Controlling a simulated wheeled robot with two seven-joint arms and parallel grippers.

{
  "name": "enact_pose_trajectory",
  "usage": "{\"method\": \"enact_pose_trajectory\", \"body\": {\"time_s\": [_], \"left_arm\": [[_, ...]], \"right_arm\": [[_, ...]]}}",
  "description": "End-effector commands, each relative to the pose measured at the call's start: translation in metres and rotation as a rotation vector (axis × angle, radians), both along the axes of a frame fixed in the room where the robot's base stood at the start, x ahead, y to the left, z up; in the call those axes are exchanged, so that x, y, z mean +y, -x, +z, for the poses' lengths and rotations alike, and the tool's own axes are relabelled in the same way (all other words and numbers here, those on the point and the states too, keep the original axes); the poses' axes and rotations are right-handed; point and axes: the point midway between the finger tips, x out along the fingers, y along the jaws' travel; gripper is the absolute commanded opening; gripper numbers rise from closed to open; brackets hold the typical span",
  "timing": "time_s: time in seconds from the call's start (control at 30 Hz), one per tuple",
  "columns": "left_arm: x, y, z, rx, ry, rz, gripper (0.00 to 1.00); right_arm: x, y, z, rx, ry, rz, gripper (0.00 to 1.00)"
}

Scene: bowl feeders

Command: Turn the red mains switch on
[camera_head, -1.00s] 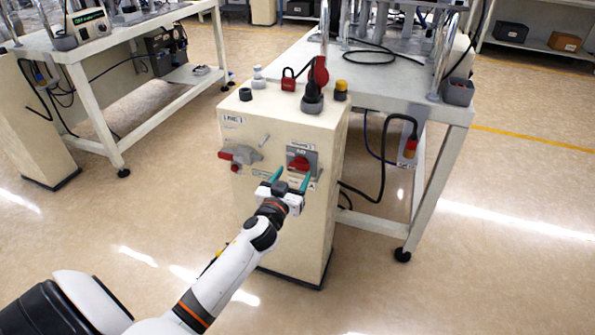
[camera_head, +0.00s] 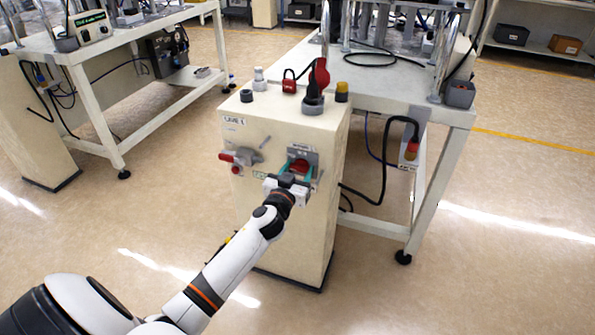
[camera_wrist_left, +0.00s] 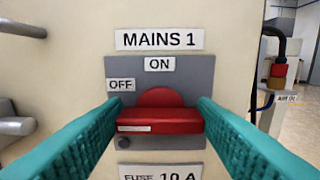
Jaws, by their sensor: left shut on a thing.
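The red mains switch (camera_wrist_left: 162,98) sits on a grey plate (camera_wrist_left: 186,72) under a "MAINS 1" label. Its bar lies level, with the white mark at its left end, on the side of the "OFF" label (camera_wrist_left: 121,85); the "ON" label (camera_wrist_left: 159,64) is above. In the head view the switch (camera_head: 299,164) is on the cabinet front (camera_head: 285,230), partly hidden by my gripper. My left gripper (camera_wrist_left: 160,120) is shut on the switch bar, one teal finger at each end. My right gripper is not in view.
A grey lever with a red end (camera_head: 228,157) is left of the switch. A red padlock (camera_head: 289,84), a tall red handle (camera_head: 320,75) and a yellow-topped button (camera_head: 342,88) stand on the cabinet top. A workbench (camera_head: 430,112) adjoins the right side. The floor in front is clear.

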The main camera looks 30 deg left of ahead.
Motion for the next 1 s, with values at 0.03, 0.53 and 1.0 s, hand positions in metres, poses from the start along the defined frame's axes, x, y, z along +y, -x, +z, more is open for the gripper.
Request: {"method": "enact_pose_trajectory", "body": {"time_s": [0.03,0.53,1.0], "left_arm": [[0.0,0.0,0.0,0.003,-0.007,0.0,0.3],[-0.002,0.0,0.0,0.074,-0.308,0.0,0.3],[-0.003,0.0,-0.002,0.18,-0.745,0.0,0.3]], "right_arm": [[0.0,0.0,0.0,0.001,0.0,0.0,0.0],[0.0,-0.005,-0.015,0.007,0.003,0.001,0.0],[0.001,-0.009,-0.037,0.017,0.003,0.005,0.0]]}}
